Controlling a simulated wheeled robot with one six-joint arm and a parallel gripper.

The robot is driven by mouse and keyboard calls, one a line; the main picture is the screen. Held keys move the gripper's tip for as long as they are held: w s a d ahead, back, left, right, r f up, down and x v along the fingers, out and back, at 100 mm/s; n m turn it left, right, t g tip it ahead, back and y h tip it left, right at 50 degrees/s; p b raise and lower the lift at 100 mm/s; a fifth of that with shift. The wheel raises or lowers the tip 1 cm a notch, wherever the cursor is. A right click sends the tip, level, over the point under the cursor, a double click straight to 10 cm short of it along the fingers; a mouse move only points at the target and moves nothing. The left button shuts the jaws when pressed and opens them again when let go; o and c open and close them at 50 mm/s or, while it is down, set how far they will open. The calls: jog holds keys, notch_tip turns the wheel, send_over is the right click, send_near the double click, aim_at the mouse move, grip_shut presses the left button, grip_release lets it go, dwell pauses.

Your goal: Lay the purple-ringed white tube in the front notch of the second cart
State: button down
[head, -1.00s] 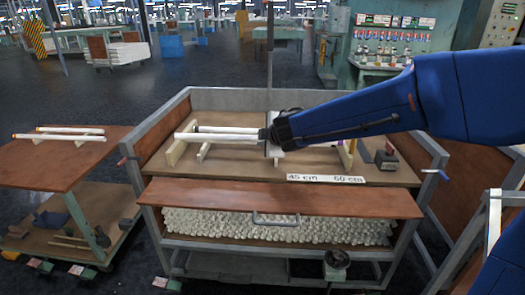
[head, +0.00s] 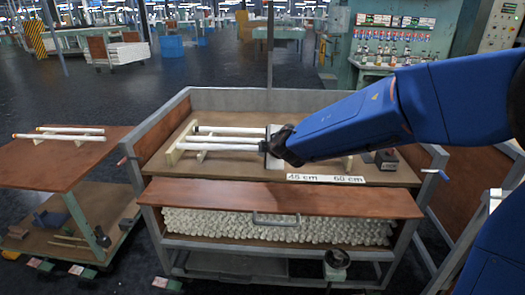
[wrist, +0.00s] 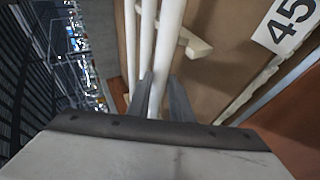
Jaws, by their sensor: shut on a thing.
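My gripper (head: 268,147) is shut on a white tube (head: 220,147) over the middle cart (head: 240,180). The wrist view shows this tube (wrist: 168,40) running down between the two fingers. It lies level, its left end at the cream notched supports (head: 180,141), in front of two other white tubes (head: 228,129). Whether it touches the front notches or hangs just above them I cannot tell. No purple ring shows; the tube's right part is hidden by my gripper. A cream support end (wrist: 195,44) sits beside the held tube in the wrist view.
A "45 cm, 60 cm" label strip (head: 326,179) lies along the cart's front right. Dark blocks (head: 386,160) sit at the right. A lower cart (head: 60,157) at left carries two white tubes (head: 62,136). The bed in front of the tubes is clear.

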jog(key=shift+f, duration=0.2)
jog(key=c, duration=1.6)
grip_release()
jog(key=shift+s, duration=0.1)
jog(key=shift+v, duration=5.95)
jog(key=shift+d+r, duration=0.1)
jog(key=shift+d, duration=0.1)
